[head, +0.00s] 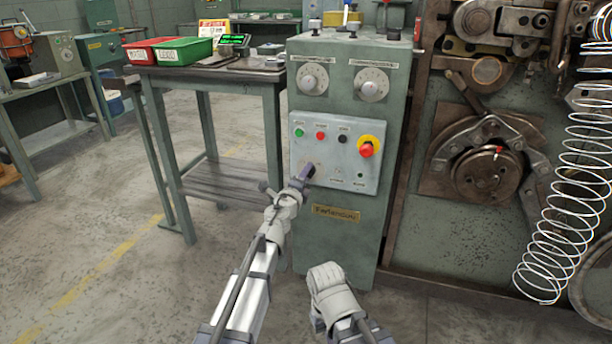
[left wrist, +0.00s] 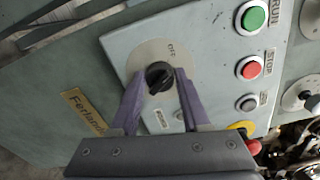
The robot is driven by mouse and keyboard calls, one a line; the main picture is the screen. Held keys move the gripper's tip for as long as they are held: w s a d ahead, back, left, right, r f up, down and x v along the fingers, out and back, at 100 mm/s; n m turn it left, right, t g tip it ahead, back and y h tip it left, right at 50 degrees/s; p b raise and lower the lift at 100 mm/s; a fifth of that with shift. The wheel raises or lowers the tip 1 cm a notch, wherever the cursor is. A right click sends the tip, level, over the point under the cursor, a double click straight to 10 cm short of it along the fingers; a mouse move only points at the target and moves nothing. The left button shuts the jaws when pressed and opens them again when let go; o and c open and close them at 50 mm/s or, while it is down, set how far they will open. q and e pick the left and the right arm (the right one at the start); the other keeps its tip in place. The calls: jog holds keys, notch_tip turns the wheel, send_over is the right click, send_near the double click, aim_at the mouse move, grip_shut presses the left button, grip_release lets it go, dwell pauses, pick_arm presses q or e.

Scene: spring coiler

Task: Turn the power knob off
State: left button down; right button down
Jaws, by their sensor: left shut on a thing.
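The power knob (left wrist: 160,76) is a small black knob on a round pale dial plate (left wrist: 142,58) in the left wrist view. "OFF" is printed near the plate's edge. I cannot clearly tell which way the knob points. The knob sits on the light grey control panel (head: 338,178) of the green cabinet. My left gripper (head: 307,172) is at the panel's lower left, its purple fingers (left wrist: 159,84) shut on the knob from both sides. My right gripper is not in view.
Beside the knob are a green RUN button (left wrist: 254,18), a red STOP button (left wrist: 250,67) and a black button (left wrist: 247,103). A red emergency stop (head: 366,149) on yellow is at the panel's right. A table (head: 270,78) stands left; a wire spring (head: 571,215) hangs right.

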pick_arm(q)
jog(key=shift+n, duration=1.2)
jog(key=shift+c, duration=2)
grip_release()
jog(key=v, duration=0.8)
